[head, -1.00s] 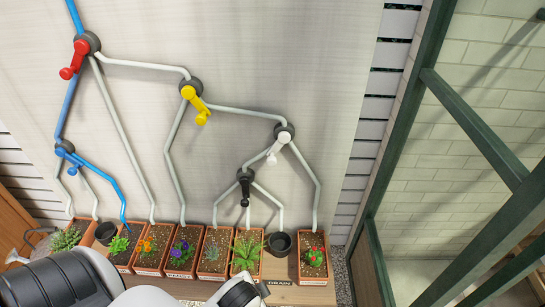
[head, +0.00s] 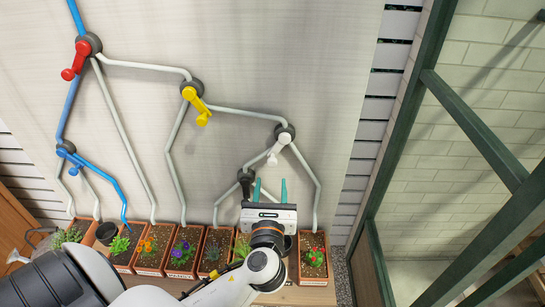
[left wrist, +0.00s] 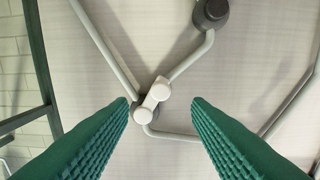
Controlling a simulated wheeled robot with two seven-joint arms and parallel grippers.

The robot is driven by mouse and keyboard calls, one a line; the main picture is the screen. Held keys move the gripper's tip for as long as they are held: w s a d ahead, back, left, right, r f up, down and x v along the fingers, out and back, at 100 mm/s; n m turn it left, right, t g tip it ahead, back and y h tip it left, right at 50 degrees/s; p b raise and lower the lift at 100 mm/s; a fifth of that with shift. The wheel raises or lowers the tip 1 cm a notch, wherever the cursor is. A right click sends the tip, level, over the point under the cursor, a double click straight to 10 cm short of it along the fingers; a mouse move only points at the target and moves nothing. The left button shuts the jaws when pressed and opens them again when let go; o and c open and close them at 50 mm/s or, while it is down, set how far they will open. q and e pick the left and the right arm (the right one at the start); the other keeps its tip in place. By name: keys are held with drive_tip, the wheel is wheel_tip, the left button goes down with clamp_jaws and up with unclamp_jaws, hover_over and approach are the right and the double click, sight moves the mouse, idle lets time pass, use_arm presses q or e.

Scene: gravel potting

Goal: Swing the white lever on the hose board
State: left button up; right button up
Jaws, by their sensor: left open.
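The white lever (head: 277,153) is on the right part of the hose board (head: 240,90), on a dark round valve, and slants down to the left. It also shows in the left wrist view (left wrist: 152,98), between my fingers and beyond their tips. My left gripper (head: 271,183) is open and empty, its two green fingers pointing up towards the board, just below the white lever in the head view. No contact with the lever shows. In the left wrist view the fingers (left wrist: 160,105) stand wide apart. My right gripper is not in view.
A black lever (head: 245,184) is partly hidden behind my left gripper. A yellow lever (head: 196,104), a red lever (head: 74,62) and a small blue lever (head: 75,169) are further left. Planters (head: 313,259) stand along the board's foot. A green frame (head: 420,140) stands at right.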

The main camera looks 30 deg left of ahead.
sight(272, 165)
use_arm(q)
drive_tip(key=p+x, duration=0.1)
drive_tip(key=x, duration=0.9)
drive_tip(key=shift+w+a+p, duration=0.2)
drive_tip(key=shift+a+p, duration=0.1)
drive_tip(key=shift+p, duration=0.05)
